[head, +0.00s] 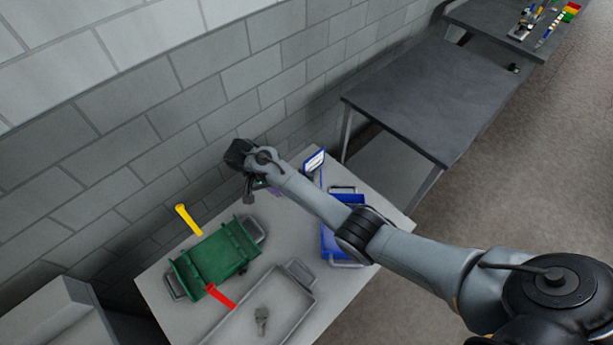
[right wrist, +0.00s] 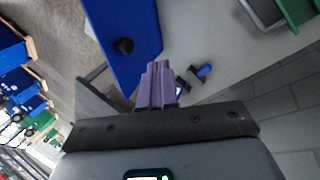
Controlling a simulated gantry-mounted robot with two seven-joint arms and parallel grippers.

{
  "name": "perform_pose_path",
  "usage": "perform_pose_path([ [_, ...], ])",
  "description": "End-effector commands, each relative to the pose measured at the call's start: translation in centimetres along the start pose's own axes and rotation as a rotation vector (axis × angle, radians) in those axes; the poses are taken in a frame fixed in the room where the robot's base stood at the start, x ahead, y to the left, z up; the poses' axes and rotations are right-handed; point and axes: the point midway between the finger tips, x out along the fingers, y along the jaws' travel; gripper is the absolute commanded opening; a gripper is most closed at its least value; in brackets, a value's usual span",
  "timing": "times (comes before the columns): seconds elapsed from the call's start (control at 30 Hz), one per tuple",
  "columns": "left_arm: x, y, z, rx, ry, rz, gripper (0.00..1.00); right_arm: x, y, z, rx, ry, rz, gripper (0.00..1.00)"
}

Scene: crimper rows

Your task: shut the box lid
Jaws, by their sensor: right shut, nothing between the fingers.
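My right arm reaches over the light grey table (head: 355,190), and its gripper (head: 249,197) hangs near the wall, between the green and blue boxes. In the right wrist view its purple fingers (right wrist: 157,82) are together and empty. A blue box (head: 328,240) sits on the table's right side, partly hidden by my arm. A blue upright piece with a white panel (head: 314,161) stands behind it; I cannot tell whether it is a lid. A blue panel with a black knob (right wrist: 124,46) shows beside my fingers in the right wrist view. My left gripper is out of view.
A green box (head: 215,259) is at left, with a yellow handle (head: 187,219) and a red handle (head: 220,296) beside it. A grey tray (head: 289,328) in front holds a small grey tool (head: 262,320). The brick wall is close behind.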

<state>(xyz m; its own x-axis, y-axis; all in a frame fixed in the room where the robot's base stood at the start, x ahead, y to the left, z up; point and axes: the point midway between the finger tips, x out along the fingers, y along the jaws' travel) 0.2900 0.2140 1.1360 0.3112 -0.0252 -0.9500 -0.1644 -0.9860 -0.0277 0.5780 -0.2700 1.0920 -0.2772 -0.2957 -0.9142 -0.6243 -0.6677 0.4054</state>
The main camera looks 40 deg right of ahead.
Motion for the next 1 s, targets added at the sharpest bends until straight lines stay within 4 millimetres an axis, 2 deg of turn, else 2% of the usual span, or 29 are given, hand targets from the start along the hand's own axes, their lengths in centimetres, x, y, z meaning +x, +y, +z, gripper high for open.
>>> perform_pose_path([
  [0.1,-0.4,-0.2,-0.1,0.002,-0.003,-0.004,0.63,-0.1,0.2,-0.2,0.013,-0.005,0.012,0.0],
  [0.27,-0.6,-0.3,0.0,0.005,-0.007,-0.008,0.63,1.7,0.3,-0.2,0.014,-0.006,0.015,0.0],
  [0.7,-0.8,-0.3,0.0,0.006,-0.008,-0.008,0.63,9.6,0.4,-0.2,0.014,-0.005,0.013,0.0],
  [0.8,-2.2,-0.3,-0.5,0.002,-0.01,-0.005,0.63,9.5,2.1,-0.2,0.014,-0.005,0.012,0.0],
  [1.0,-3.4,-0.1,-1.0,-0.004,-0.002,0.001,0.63,10.2,3.7,-0.2,0.015,-0.004,0.011,0.0],
])
